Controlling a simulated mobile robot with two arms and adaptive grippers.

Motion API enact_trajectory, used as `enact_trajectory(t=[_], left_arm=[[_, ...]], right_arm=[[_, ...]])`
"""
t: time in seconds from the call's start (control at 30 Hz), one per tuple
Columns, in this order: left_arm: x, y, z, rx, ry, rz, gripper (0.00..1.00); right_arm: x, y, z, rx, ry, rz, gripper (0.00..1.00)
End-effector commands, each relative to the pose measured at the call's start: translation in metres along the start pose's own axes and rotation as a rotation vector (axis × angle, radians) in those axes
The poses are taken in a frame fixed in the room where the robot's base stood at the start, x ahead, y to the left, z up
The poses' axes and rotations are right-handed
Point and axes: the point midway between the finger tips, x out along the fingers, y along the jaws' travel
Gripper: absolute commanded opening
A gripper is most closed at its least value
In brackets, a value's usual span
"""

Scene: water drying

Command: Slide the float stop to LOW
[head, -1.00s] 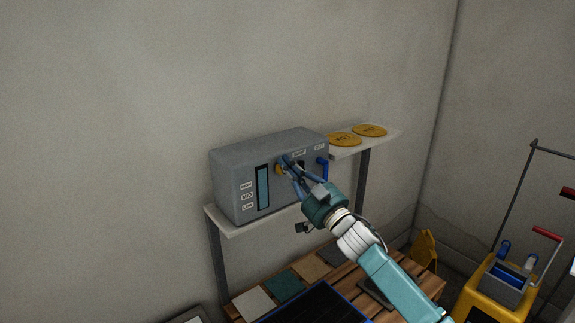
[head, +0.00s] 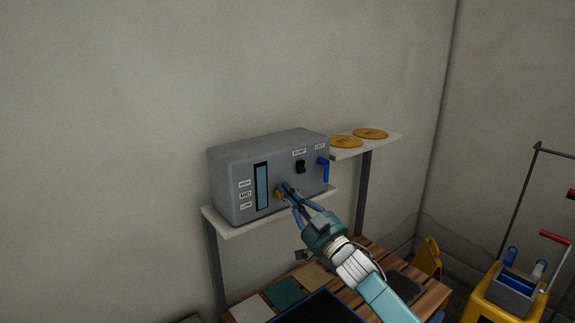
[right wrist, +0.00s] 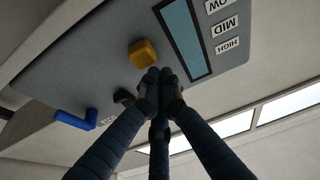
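The float stop appears to be the yellow knob (head: 279,196) low on the front of the grey box (head: 225,190); it also shows in the right wrist view (right wrist: 143,53). In the head view it looks roughly level with the LOW label (head: 246,205), below MID (head: 245,194) and HIGH (head: 244,183). My right gripper (head: 286,190) is at the knob's upper right. In the right wrist view its fingertips (right wrist: 158,85) are drawn together beside the knob, not around it. They look close to touching it. My left gripper is out of view.
A blue lever (head: 324,168) and a black switch (head: 300,167) are on the box front. The box stands on a shelf (head: 225,229). Yellow discs (head: 345,142) lie on the shelf to the right. A wooden pallet (head: 425,291) and yellow cart (head: 490,308) are below.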

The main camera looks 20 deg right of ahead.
Motion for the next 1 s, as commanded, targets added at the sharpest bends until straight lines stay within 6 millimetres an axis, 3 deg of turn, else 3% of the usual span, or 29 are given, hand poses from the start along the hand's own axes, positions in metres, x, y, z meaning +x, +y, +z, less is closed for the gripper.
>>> enact_trajectory(t=[0.17,0.43,0.5,0.8,1.0], left_arm=[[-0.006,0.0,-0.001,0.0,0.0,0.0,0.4],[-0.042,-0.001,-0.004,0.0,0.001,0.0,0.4],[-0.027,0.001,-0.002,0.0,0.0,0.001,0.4],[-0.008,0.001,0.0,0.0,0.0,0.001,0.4],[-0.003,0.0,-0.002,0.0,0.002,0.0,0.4]], right_arm=[[0.003,0.0,-0.007,0.0,0.001,0.0,0.0],[0.02,0.001,-0.044,-0.002,0.001,0.003,0.0],[0.001,0.001,-0.03,-0.002,-0.005,0.003,0.0],[-0.059,0.0,-0.032,-0.001,-0.002,0.002,0.0],[-0.079,0.0,-0.035,-0.002,-0.001,0.002,0.0]])
